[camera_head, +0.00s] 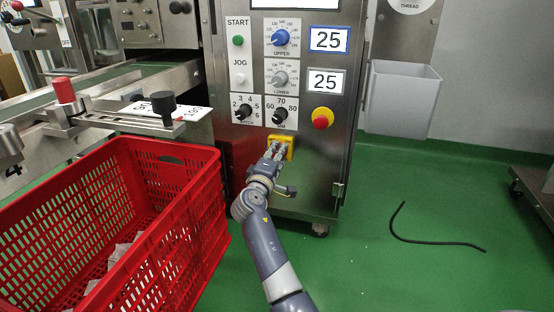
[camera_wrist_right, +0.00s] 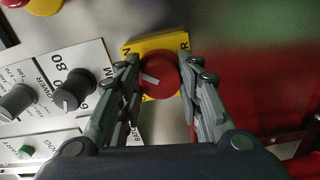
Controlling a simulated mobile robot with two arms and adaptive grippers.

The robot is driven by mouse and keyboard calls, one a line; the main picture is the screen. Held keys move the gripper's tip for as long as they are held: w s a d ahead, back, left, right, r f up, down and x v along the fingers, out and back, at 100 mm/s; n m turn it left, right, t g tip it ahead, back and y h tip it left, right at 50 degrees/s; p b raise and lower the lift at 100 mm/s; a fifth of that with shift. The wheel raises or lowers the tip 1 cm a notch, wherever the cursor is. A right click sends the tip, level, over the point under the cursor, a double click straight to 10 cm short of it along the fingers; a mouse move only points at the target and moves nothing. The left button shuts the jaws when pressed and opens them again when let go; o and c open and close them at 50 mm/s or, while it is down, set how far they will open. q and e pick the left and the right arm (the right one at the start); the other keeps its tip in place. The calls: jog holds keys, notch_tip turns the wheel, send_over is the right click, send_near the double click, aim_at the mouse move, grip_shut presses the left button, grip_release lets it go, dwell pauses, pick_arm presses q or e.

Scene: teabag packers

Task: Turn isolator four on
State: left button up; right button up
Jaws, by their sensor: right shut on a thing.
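The isolator is a round red knob (camera_wrist_right: 158,72) with a white pointer mark on a yellow plate (camera_wrist_right: 168,43), low on the steel machine front. The yellow plate also shows in the head view (camera_head: 289,142). My right gripper (camera_wrist_right: 160,78) has its fingers closed around the sides of the knob. In the head view my right gripper (camera_head: 275,151) reaches up to the plate and hides most of the knob. The plate's lettering is partly covered, so I cannot tell the switch position. My left gripper is in neither view.
Above the isolator are black dials (camera_head: 280,115), a red emergency button (camera_head: 321,118) on yellow and a green start button (camera_head: 238,41). A red crate (camera_head: 190,158) stands left of my arm. A grey bin (camera_head: 403,98) hangs right. A black hose (camera_head: 440,243) lies on the green floor.

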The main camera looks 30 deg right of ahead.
jog(key=shift+f+m, duration=0.1)
jog(key=shift+m, duration=0.5)
jog(key=shift+d+b, duration=0.1)
jog(key=shift+b, duration=0.2)
jog(key=o, duration=1.1)
jog(key=shift+c, duration=0.2)
